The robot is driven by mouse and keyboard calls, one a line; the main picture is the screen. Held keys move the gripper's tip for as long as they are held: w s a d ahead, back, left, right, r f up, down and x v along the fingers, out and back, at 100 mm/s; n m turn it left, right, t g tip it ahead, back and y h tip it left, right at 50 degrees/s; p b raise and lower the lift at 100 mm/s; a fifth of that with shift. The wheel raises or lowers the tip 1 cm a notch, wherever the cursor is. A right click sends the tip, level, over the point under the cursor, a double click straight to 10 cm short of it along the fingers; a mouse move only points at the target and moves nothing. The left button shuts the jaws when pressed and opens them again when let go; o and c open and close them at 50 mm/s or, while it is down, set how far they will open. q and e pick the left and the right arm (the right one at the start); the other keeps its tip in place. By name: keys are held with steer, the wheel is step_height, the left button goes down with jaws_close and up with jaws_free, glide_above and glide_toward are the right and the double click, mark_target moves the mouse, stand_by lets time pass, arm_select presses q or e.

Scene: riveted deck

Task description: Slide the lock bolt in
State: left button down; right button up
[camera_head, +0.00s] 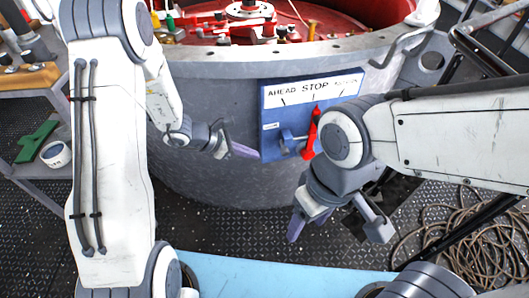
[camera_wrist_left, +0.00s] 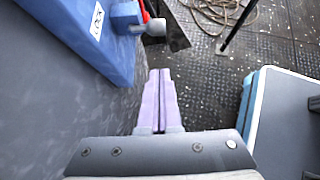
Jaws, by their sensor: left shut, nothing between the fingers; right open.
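A blue panel (camera_head: 275,95) marked AHEAD, STOP and another word partly hidden is on the side of the grey drum. A red lever (camera_head: 312,130) stands on it under STOP. The lock bolt (camera_head: 288,137), with a grey knob, sits left of the lever; in the left wrist view its knob (camera_wrist_left: 155,28) sticks out beside a blue block (camera_wrist_left: 124,17) near the LOCK label. My left gripper (camera_head: 243,151) is shut and empty, just left of the panel and apart from the bolt; its purple fingers (camera_wrist_left: 160,72) point towards the knob. My right gripper (camera_head: 337,225) is open and empty, below the panel.
The grey drum (camera_head: 200,100) has a red interior holding several parts. A coiled rope (camera_head: 470,235) lies on the dark deck at right. A shelf (camera_head: 30,95) with tools and a white cup (camera_head: 57,154) stands at left. My right arm hides the panel's right part.

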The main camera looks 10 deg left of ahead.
arm_select(q)
steer(key=p+v, duration=0.1)
steer(key=v, duration=0.5)
steer(key=shift+r, duration=0.2)
steer(key=shift+s, duration=0.15)
steer(key=s+d+r+m+g+y, duration=0.1)
steer(key=s+d+r+m+g, duration=0.25)
steer(key=s+d+m, duration=0.35)
steer(key=s+d+r+m+g+y, duration=0.25)
steer(key=s+d+r+m, duration=0.2)
steer(key=s+m, duration=0.35)
steer(key=s+a+r+m+t+y, duration=0.2)
steer(key=s+r+m+y, duration=0.2)
steer(key=s+m, duration=0.8)
step_height(320, 180, up, 25)
steer(key=w+m+p, duration=0.2)
steer(key=m+p, duration=0.1)
steer(key=p, duration=2.2)
steer(key=shift+w+p, duration=0.35)
